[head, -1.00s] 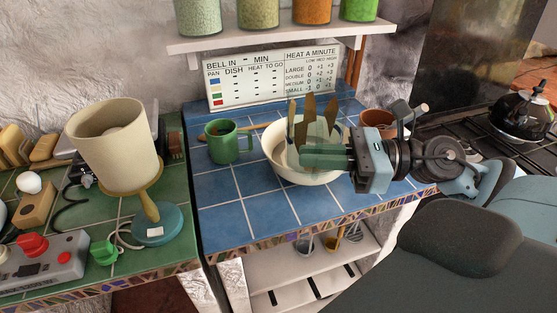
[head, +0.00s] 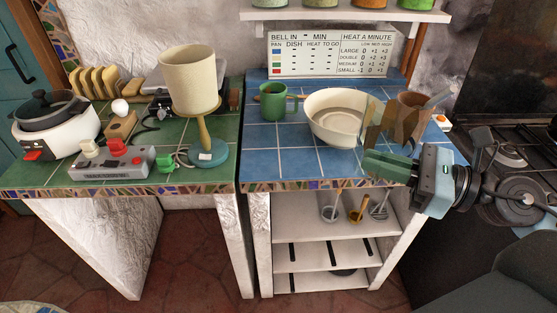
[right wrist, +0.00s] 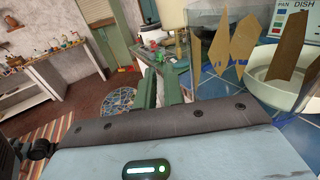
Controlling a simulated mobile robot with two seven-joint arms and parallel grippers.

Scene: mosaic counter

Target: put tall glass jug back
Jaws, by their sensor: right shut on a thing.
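The tall glass jug (head: 372,125) is nearly clear and hard to make out. Brown pointed patches show on or in it at the right of the blue counter in the head view. The same brown patches stand at the upper right of the right wrist view (right wrist: 240,45). My right gripper (head: 370,162) is shut on the jug, near the counter's front right corner. Its green fingers also show in the right wrist view (right wrist: 160,85). The contact is hard to see through the glass. My left gripper is not in view.
The blue tiled counter (head: 289,165) holds a cream bowl (head: 325,130), a green mug (head: 272,108) and a terracotta pot (head: 410,108) partly behind the jug. A spice shelf (head: 345,15) hangs above. The stove (head: 515,160) is right; a cream lamp (head: 190,80) stands on the green counter.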

